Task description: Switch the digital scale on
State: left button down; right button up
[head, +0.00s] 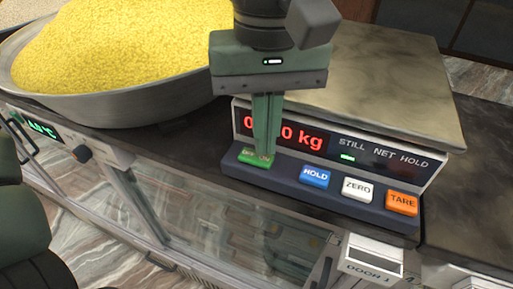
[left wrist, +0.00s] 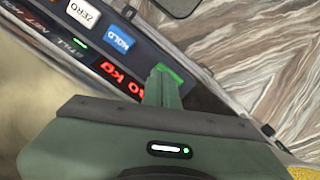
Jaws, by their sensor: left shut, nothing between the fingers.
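The digital scale (head: 330,190) stands on the counter with a wide metal platform (head: 370,80). Its red display is lit and shows digits with "kg", partly hidden by my gripper. A small green light glows under "STILL". A green button (head: 247,157) sits at the left of the key row, also seen in the left wrist view (left wrist: 172,73). My left gripper (head: 262,150) is shut and empty, pointing down with its fingertips at the green button. I cannot tell whether they touch it. My right gripper is not in view.
Blue HOLD (head: 315,176), white ZERO (head: 358,189) and orange TARE (head: 402,203) buttons lie to the right of the green one. The glass-fronted counter (head: 200,205) drops away in front.

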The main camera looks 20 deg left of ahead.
pick_arm(q)
jog(key=shift+r+p, duration=1.8)
jog(key=shift+r, duration=1)
